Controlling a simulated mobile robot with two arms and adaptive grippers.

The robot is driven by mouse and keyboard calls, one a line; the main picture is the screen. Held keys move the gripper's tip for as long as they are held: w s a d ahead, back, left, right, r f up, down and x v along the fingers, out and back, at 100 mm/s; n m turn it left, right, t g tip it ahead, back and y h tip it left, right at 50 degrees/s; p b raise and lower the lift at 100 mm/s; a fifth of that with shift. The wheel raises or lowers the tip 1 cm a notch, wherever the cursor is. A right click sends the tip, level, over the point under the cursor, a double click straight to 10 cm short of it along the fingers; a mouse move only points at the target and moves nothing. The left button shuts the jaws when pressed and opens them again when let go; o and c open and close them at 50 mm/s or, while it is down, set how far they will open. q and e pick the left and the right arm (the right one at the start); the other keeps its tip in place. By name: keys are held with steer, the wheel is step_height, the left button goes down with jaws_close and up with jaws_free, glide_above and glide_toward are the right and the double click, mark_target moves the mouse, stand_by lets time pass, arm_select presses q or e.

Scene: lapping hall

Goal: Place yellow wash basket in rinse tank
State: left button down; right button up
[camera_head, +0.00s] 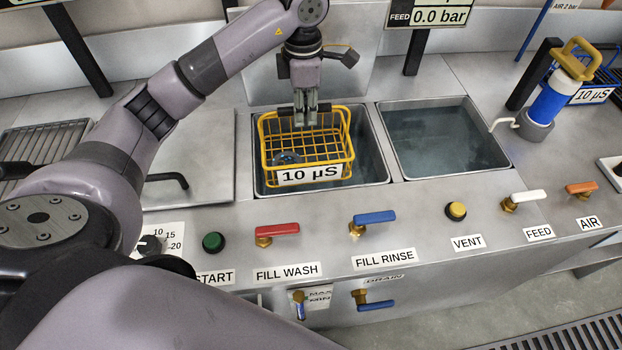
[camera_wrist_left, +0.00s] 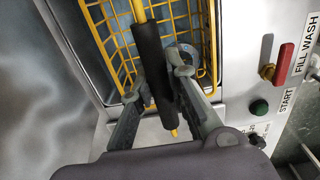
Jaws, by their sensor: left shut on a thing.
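The yellow wash basket (camera_head: 311,174) is a wire basket with a white "10 µS" label on its front. It is over the middle tank (camera_head: 376,160); I cannot tell how far it is inside the opening. My left gripper (camera_head: 306,118) is shut on the basket's black handle grip (camera_wrist_left: 154,68), with the yellow wires (camera_wrist_left: 205,45) beyond in the left wrist view. A dark bluish round part (camera_head: 287,158) shows inside the basket. The right tank (camera_head: 440,135) is open and holds clear liquid. No tank carries a readable name. My right gripper is not in view.
A closed metal lid (camera_head: 190,150) lies left of the middle tank. Red (camera_head: 277,229) and blue (camera_head: 374,217) valve levers line the front panel. A blue cylinder with a yellow handle (camera_head: 548,104) stands right of the right tank.

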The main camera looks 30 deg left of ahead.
arm_select(q)
step_height(320, 180, down, 18)
steer(key=shift+f, duration=0.25)
stand_by(0.3)
steer(key=c, duration=1.6)
jaws_free()
steer(key=shift+f, duration=0.1)
steer(key=shift+o, duration=0.2)
step_height(320, 180, up, 12)
steer(key=shift+r+b, duration=0.1)
steer(key=shift+b, duration=0.2)
steer(key=shift+s, duration=0.1)
